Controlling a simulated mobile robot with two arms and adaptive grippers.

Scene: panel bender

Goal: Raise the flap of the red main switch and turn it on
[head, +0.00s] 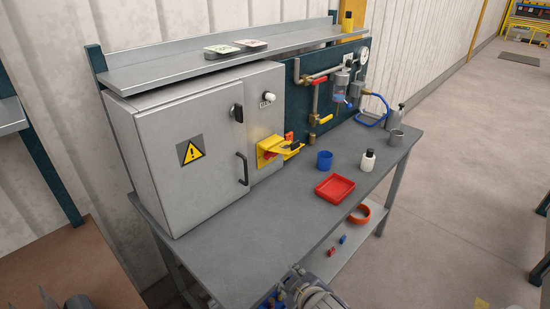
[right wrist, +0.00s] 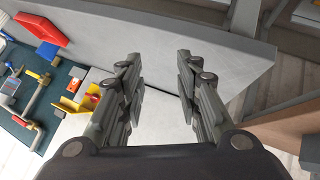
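The main switch (head: 268,155) is a yellow housing with red parts, on the right part of the grey cabinet's front. A yellow piece (head: 285,149) juts out from it to the right; I cannot tell whether this is the flap or how far it is raised. The switch also shows at left in the right wrist view (right wrist: 70,105). My right gripper (head: 298,272) is at the bottom of the head view, in front of the bench and well apart from the switch. The right wrist view shows its fingers (right wrist: 157,62) spread and empty. I cannot make out my left gripper.
The grey cabinet (head: 170,175) has a black knob (head: 238,113) and door handle (head: 242,168). The bench top before the cabinet is clear.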

